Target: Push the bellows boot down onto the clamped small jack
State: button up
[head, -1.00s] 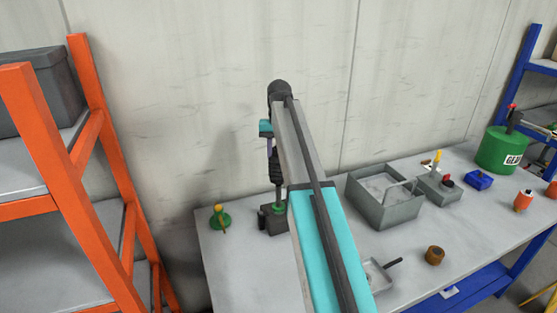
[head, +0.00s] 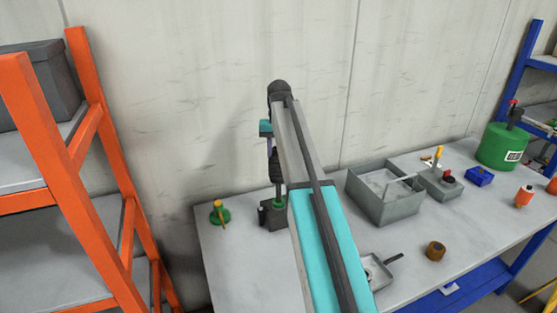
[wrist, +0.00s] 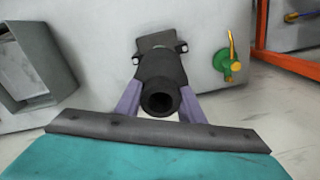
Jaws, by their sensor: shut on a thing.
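The black bellows boot (head: 275,160) is upright above the grey table, over the dark clamp block (head: 270,217) at its left end. A thin screw stem (head: 280,190) with a green part at its foot, the small jack, stands in the clamp below the boot. The boot's lower end appears around or just over the stem; how far it covers it, I cannot tell. My gripper (wrist: 158,92) is shut on the boot, with a purple finger on each side. In the wrist view the boot's (wrist: 160,75) open end faces the camera and hides the jack. My arm hides part of the clamp's right side.
A green piece with a yellow stem (head: 219,213) stands left of the clamp. A grey open bin (head: 385,205) stands to the right, with a small tray (head: 377,272) and a brown ring (head: 436,251) in front. The wall is close behind; an orange rack (head: 100,150) is at left.

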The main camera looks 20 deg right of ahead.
aim_at(279, 180)
jog(key=shift+w+d, duration=0.2)
jog(key=shift+w, duration=0.15)
dwell(0.3)
jog(key=shift+f+b, duration=1.3)
jog(key=shift+f, duration=3.15)
dwell(0.8)
jog(key=shift+s+a+f, duration=0.1)
jog(key=shift+s+f, duration=0.15)
jog(key=shift+f, duration=0.4)
dwell(0.4)
jog(key=shift+w+f, duration=0.15)
jog(key=shift+f, duration=0.1)
